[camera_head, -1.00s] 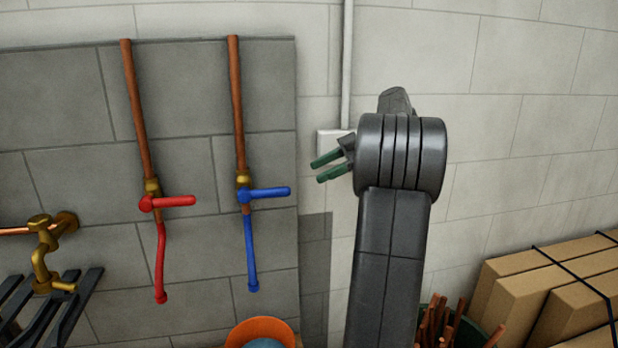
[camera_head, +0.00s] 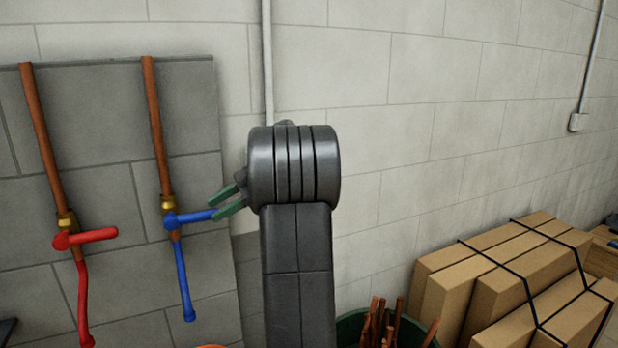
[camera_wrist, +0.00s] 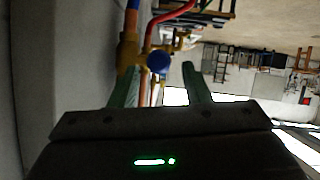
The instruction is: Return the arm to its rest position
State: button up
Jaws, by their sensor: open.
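My gripper (camera_head: 214,205) is open, its two green fingers pointing left from the dark, ribbed wrist of my raised arm. In the head view the fingers overlap the free end of the blue lever (camera_head: 190,217) on the right copper pipe. In the wrist view the fingers (camera_wrist: 160,70) stand apart, and the round blue end (camera_wrist: 159,62) shows between and beyond them. I cannot tell whether they touch it. The red lever (camera_head: 92,237) on the left pipe is farther left, clear of the gripper. Both levers lie roughly level.
Grey wall panel (camera_head: 100,140) backs the pipes. A dark green bin (camera_head: 350,325) holding copper pipe pieces stands right of my arm. Strapped cardboard boxes (camera_head: 480,282) are stacked at the lower right. The pale wall (camera_head: 400,150) above them is clear apart from a conduit (camera_head: 594,60).

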aim_at(203, 216)
jog(key=x, duration=0.5)
jog(key=shift+p, duration=0.3)
jog(key=shift+d, duration=0.1)
